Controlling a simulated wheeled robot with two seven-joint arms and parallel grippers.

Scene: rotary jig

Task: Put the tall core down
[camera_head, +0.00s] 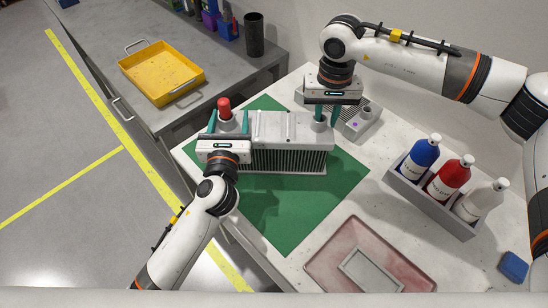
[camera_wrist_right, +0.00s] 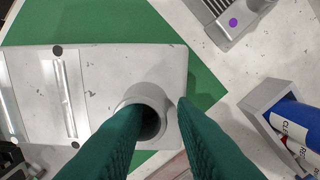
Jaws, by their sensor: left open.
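The tall core (camera_head: 290,135) is a grey finned block with a flat top and a neck near each end. It stands over the green mat (camera_head: 300,215); I cannot tell whether it touches it. Its left neck bears a red cap (camera_head: 224,106). My left gripper (camera_head: 228,122) is open, a finger on each side of that neck. My right gripper (camera_head: 327,114) is at the right neck, fingers pointing down and apart. In the right wrist view, its fingers (camera_wrist_right: 162,104) are at the open neck (camera_wrist_right: 147,118), one overlapping the hole, one just right of the rim. Contact is unclear.
A grey finned part (camera_head: 362,122) lies behind the core. A grey rack (camera_head: 430,200) with blue, red and white bottles stands right. A reddish tray (camera_head: 350,250) lies in front; a blue block (camera_head: 513,266) is far right. A yellow tray (camera_head: 160,72) sits on the other bench.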

